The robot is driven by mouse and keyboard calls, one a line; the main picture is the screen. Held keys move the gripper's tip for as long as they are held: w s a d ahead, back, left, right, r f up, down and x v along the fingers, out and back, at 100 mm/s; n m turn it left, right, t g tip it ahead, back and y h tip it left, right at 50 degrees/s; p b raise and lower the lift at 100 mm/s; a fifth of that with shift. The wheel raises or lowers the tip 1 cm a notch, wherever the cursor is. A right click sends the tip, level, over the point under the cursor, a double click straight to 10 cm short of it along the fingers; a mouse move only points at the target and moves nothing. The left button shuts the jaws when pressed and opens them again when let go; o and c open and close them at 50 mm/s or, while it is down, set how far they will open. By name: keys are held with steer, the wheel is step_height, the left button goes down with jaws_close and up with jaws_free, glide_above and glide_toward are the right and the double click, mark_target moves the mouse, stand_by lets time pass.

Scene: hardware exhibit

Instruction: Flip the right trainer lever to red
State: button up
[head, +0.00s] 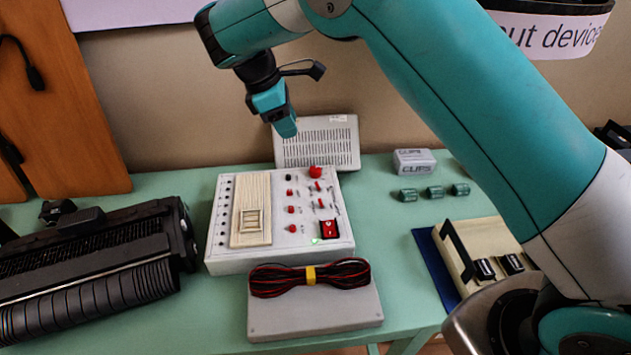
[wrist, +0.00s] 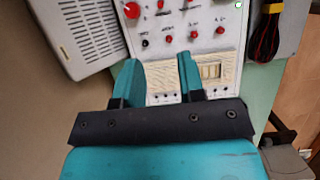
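The white trainer box (head: 283,258) stands mid-table, with a cream board on its left and red knobs and small levers on its right. The small levers (head: 331,197) are too small for me to tell their positions. A red rocker switch (head: 331,228) sits near the front right, beside a lit green lamp (head: 315,241). My gripper (head: 286,128) hangs above and behind the trainer, apart from it. In the wrist view, its two teal fingers (wrist: 160,72) are apart with nothing held, and the trainer panel (wrist: 200,22) shows beyond them, partly hidden by the fingers.
A grey vented box (head: 316,143) leans behind the trainer. A grey box with a coiled red-black cable (head: 310,277) is in front. A black ribbed machine (head: 90,270) is at left. Green cylinders (head: 434,192) and a beige box with black switches (head: 485,240) are at right.

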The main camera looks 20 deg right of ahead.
mark_target(317, 183)
steer(key=x, duration=1.8)
steer(key=shift+a+f, duration=0.2)
steer(key=shift+f, duration=0.15)
jaws_close()
